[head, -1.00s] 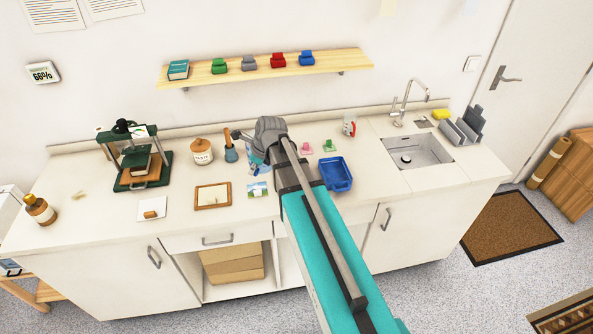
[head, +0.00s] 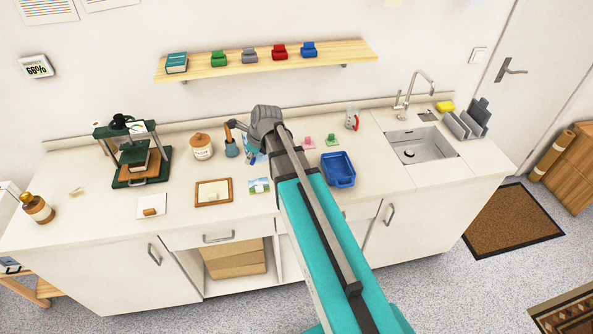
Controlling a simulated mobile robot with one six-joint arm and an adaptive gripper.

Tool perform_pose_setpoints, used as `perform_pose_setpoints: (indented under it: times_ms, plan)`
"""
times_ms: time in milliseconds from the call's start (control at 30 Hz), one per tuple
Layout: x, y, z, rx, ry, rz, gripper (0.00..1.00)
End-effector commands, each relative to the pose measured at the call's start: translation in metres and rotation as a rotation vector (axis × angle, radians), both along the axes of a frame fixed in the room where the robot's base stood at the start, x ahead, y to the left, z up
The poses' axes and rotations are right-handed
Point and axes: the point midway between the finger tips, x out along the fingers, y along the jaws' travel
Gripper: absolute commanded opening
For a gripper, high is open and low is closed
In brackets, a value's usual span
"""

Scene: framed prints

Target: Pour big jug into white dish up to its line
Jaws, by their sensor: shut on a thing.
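My gripper (head: 260,154) is at the back middle of the counter, mostly hidden behind my own wrist and arm. It is shut on a pale, blue-marked vessel (head: 248,146), which I take to be the big jug; only its left side shows. Its tilt and what is in it cannot be made out. A smaller whitish jug with red on it (head: 352,118) stands at the back, left of the sink. I cannot make out the white dish; my arm covers part of the counter.
A blue tray (head: 338,170) lies right of my arm, near small pink (head: 308,142) and green (head: 332,140) items. A lidded jar (head: 202,147), a brush pot (head: 231,148), a wooden frame (head: 214,193) and a green press (head: 137,177) stand left. A shelf (head: 218,70) hangs above.

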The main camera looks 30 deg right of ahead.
Motion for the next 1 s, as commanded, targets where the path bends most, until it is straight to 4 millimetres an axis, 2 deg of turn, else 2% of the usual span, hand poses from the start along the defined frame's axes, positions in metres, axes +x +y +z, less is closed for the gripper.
perform_pose_setpoints:
  times_ms: [467, 1000]
  plan:
    - [0.009, -0.020, -0.004, 0.000, -0.001, 0.096, 0.00]
    - [0.031, -0.075, -0.015, -0.006, -0.002, 0.461, 0.00]
